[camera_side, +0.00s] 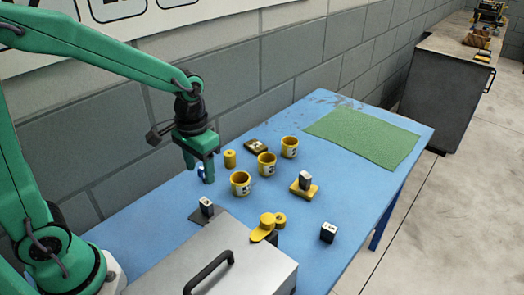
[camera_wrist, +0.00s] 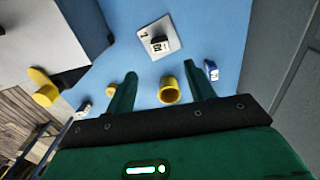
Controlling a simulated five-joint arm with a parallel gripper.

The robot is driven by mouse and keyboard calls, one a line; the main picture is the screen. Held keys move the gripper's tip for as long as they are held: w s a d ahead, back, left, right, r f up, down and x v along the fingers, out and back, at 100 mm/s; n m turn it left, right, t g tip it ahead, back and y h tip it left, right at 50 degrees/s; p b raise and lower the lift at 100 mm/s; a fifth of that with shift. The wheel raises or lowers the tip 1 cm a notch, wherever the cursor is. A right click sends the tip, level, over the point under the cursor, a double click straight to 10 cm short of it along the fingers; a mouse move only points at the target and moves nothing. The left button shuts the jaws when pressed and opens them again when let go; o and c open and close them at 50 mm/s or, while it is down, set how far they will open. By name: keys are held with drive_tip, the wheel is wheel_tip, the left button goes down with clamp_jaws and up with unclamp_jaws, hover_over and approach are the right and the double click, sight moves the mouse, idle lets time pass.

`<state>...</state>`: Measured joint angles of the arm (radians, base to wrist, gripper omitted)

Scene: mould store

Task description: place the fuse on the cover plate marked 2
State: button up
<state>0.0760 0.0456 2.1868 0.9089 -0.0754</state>
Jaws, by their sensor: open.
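My gripper (camera_side: 199,174) is open and empty above the blue table's near-wall side; its two fingers are spread in the wrist view (camera_wrist: 162,69). A dark block with a white face (camera_side: 206,205), possibly a fuse, stands on a thin grey plate (camera_side: 195,216). In the wrist view this block (camera_wrist: 160,45) sits on the light plate (camera_wrist: 172,31), whose mark is hard to read. Similar blocks stand on a yellow base (camera_side: 301,192) and alone on the table (camera_side: 328,232). I cannot make out a 2.
Three yellow cups (camera_side: 240,184) with labels stand mid-table; one cup (camera_wrist: 169,92) shows between my fingers. A metal box (camera_side: 215,262) with a black handle and yellow pieces (camera_side: 263,228) stand at the front. A green mat (camera_side: 365,137) lies clear at the far end.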

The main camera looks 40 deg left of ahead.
drive_tip(key=shift+r, duration=0.15)
drive_tip(key=s+a+r+t, duration=0.2)
drive_tip(key=s+r+t, duration=0.3)
drive_tip(key=s+r, duration=0.5)
drive_tip(key=shift+s+a+r+t, duration=0.25)
drive_tip(key=shift+s+t, duration=0.05)
idle(0.3)
